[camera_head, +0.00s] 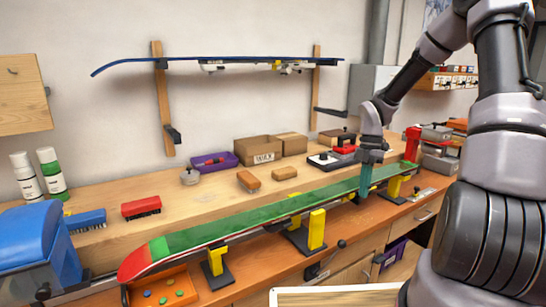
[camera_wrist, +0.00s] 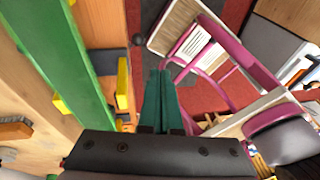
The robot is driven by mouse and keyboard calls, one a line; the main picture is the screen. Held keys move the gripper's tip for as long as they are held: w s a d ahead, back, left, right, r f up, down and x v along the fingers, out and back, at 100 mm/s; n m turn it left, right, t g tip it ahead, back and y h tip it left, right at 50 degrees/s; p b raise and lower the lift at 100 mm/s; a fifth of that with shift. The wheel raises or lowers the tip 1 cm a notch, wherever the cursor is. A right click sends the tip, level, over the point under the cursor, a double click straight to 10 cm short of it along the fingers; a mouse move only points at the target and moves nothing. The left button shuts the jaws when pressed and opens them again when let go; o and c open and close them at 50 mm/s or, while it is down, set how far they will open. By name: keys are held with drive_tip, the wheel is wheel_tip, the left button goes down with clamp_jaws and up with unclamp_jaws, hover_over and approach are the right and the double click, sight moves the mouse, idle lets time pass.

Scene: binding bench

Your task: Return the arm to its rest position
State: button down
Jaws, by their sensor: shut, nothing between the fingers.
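My gripper (camera_head: 364,180) points down at the front edge of the bench, beside the green ski or board near its right part. Its teal fingers are shut with nothing between them; they also show in the wrist view (camera_wrist: 161,98). My arm reaches in from the right side of the head view. The green board (camera_head: 270,208) with a red tip lies along the bench on yellow supports. In the wrist view the board (camera_wrist: 62,62) is to the left of the fingers, apart from them.
The yellow supports (camera_head: 317,229) stand along the bench's front. A blue machine (camera_head: 38,245) is at the left. A red brush (camera_head: 141,207), a purple tray (camera_head: 214,161) and cardboard boxes (camera_head: 258,150) are behind the board. A pink-framed chair (camera_wrist: 235,65) stands on the floor beside the bench.

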drive_tip(key=s+a+r+m+t, duration=0.1)
drive_tip(key=s+r+m+t, duration=0.2)
drive_tip(key=s+r+m, duration=0.3)
drive_tip(key=s+a+r+m+t, duration=0.1)
drive_tip(key=s+r+m+t, duration=0.3)
drive_tip(key=r+m, duration=0.8)
drive_tip(key=s+a+r+m+t, duration=0.2)
drive_tip(key=s+r+m+t, duration=0.1)
drive_tip(key=s+r+m, duration=0.5)
wheel_tip(320, 180, up, 4)
drive_tip(key=shift+s+f+m+y, duration=0.2)
drive_tip(key=shift+s+m+y, duration=0.1)
drive_tip(key=shift+m, duration=0.6)
